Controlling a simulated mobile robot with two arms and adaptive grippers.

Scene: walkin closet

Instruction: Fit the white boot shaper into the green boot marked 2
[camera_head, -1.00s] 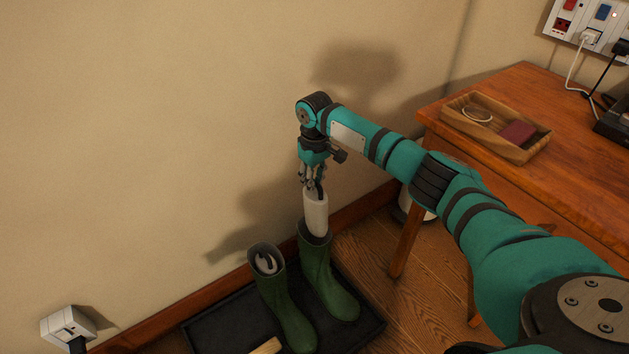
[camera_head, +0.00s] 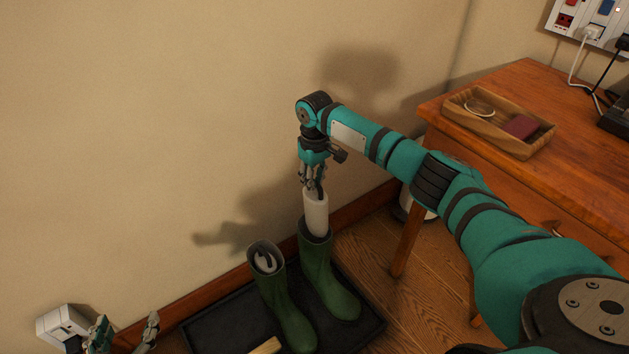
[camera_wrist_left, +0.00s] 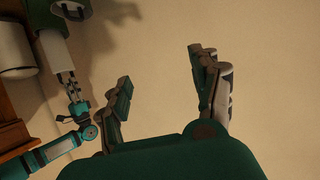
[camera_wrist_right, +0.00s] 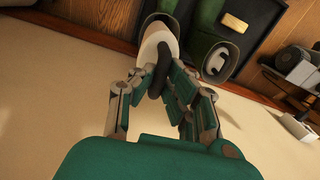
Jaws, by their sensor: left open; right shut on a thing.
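The white boot shaper (camera_head: 315,213) is upright, with its lower end at or just inside the mouth of the right-hand green boot (camera_head: 325,272). My right gripper (camera_head: 314,187) is above that boot, shut on the shaper's dark handle (camera_wrist_right: 157,80). The left-hand green boot (camera_head: 283,308) stands beside it with another white shaper (camera_head: 266,262) sunk inside. No number is readable on either boot. My left gripper (camera_head: 124,338) is open and empty at the lower left, apart from the boots. The left wrist view also shows the held shaper (camera_wrist_left: 57,38).
The boots stand on a black tray (camera_head: 218,326) against the wall. A tan block (camera_head: 266,346) lies on the tray. A white wall box (camera_head: 62,322) is close to my left gripper. A wooden table (camera_head: 470,140) with a small wooden tray (camera_head: 480,131) stands at right.

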